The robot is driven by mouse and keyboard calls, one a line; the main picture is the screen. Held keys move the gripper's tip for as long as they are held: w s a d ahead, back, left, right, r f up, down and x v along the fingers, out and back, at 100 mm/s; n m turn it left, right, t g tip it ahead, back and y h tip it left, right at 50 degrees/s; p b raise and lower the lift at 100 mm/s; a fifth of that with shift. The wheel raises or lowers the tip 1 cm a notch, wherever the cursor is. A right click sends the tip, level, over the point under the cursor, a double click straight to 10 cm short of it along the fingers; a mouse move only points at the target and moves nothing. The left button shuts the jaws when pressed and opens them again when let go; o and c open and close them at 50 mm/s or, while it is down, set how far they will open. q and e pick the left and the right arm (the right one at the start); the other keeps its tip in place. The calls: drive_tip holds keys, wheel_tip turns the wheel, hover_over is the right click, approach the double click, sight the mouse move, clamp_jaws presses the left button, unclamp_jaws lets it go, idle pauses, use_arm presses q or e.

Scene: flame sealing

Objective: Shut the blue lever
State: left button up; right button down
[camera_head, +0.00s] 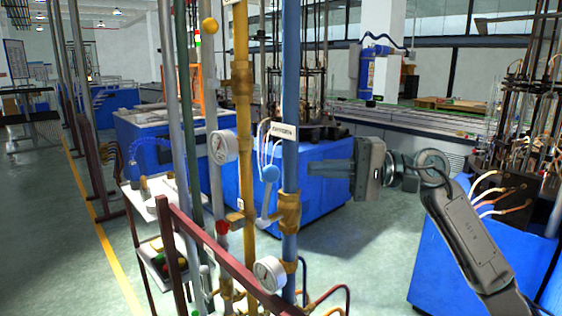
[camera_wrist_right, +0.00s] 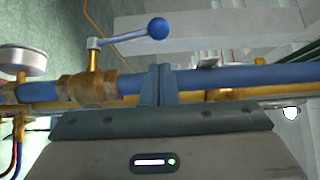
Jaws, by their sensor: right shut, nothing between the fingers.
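The blue lever (camera_head: 270,174) is a silver handle with a blue ball at its upper end. It stands nearly upright beside the blue pipe, on a brass valve (camera_head: 289,211). In the right wrist view the lever's ball (camera_wrist_right: 158,28) stands out from the pipe, and its handle runs at a small angle to it. My right gripper (camera_head: 314,168) is shut and empty, just right of the blue pipe at about the ball's height. In the right wrist view its fingertips (camera_wrist_right: 161,72) lie at the pipe, apart from the ball. My left gripper is not in view.
The blue pipe (camera_head: 290,80) carries an OXYGEN label (camera_head: 284,131). A yellow pipe (camera_head: 243,110) and grey pipes stand left of it. Gauges (camera_head: 223,146) and a dark red rail (camera_head: 225,255) are close by. Blue-sided benches stand behind and at right.

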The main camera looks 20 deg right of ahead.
sight(284, 171)
drive_tip(key=p+x, duration=0.4)
drive_tip(key=x, duration=0.3)
drive_tip(key=shift+a, duration=0.35)
drive_tip(key=shift+w, duration=0.1)
drive_tip(key=shift+b, duration=0.85)
drive_tip(key=shift+s+d+f+n+y+b, duration=0.15)
drive_tip(key=shift+s+n+y+b, duration=0.2)
drive_tip(key=shift+b, duration=0.45)
